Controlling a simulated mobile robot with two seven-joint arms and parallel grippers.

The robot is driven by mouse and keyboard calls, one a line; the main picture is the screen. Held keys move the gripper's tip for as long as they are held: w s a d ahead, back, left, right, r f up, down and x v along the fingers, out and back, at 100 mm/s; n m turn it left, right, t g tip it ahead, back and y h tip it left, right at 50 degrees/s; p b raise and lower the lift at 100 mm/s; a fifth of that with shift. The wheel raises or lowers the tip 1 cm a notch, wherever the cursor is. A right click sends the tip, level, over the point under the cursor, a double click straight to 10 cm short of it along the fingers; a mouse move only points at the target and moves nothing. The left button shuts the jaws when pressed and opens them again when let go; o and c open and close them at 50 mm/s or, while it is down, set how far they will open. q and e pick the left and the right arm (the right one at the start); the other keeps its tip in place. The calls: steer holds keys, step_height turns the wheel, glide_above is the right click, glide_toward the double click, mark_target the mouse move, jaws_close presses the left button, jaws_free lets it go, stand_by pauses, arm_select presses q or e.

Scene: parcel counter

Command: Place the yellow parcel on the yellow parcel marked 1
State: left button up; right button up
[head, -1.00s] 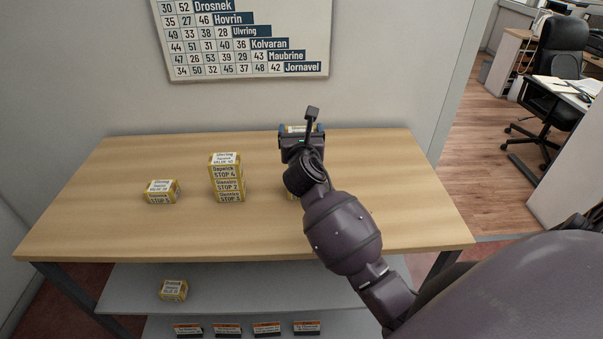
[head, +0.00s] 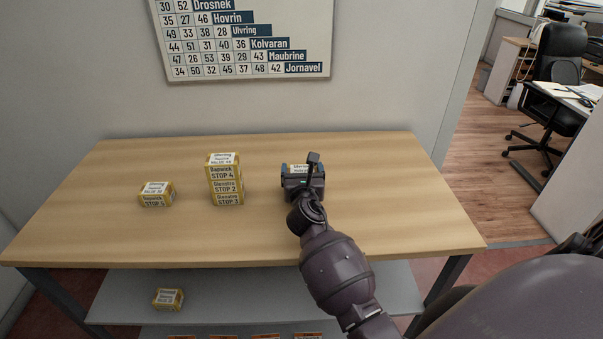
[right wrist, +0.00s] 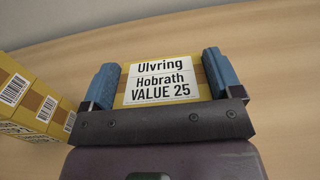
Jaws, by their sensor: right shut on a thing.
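My right gripper (head: 303,180) is shut on a yellow parcel (right wrist: 165,78) over the right part of the counter. In the right wrist view its white label reads Ulvring, Hobrath, VALUE 25, and a blue-padded finger lies on each side. The gripper hides what is directly under the parcel, so I cannot tell what it rests on. A stack of yellow parcels (head: 225,180) stands to its left, with STOP 4, STOP 2 and STOP 3 on the fronts. A single yellow parcel (head: 157,194) lies farther left; its stop number is too small to read surely. My left gripper is not in view.
The wooden counter (head: 380,220) is bare right of my gripper and between the parcels. Another yellow parcel (head: 168,299) lies on the grey shelf (head: 240,290) below. A number chart (head: 240,40) hangs on the wall behind.

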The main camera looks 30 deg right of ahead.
steer(key=shift+r, duration=0.15)
steer(key=o, duration=0.8)
steer(key=shift+f, duration=0.2)
steer(key=shift+r, duration=0.1)
steer(key=shift+s+r, duration=0.1)
steer(key=v, duration=1.2)
